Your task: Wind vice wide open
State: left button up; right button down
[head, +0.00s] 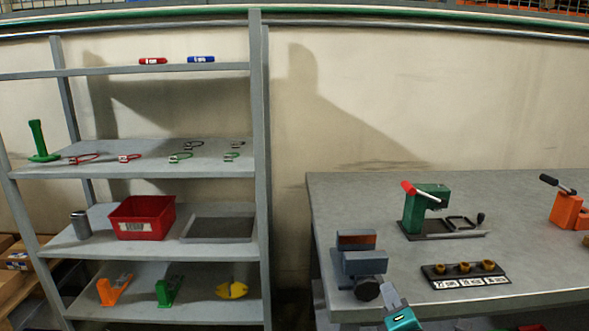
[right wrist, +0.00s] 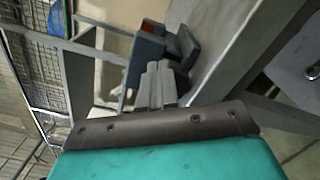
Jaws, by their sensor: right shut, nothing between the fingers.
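The blue-grey bench vice (head: 362,264) sits at the left front corner of the workbench. A brown patch shows at its rear jaw, and a dark round knob (head: 367,289) is at its front. I cannot tell exactly how wide the jaws are apart. My right gripper (head: 389,290) is just right of the knob, its pale fingers together and empty. In the right wrist view, the closed fingers (right wrist: 157,84) point towards the vice (right wrist: 150,58) and overlap it in the picture; contact cannot be told. My left gripper is not in view.
The workbench (head: 520,205) also holds a green tool (head: 430,205) with a red handle, a black block with brass pieces (head: 465,272), and an orange tool (head: 567,208). A grey shelf unit (head: 262,150) with a red bin (head: 142,217) stands left, across a gap.

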jog(key=s, duration=0.3)
jog(key=shift+s+d+r, duration=0.1)
jog(key=shift+s+d, duration=0.15)
jog(key=shift+s, duration=0.15)
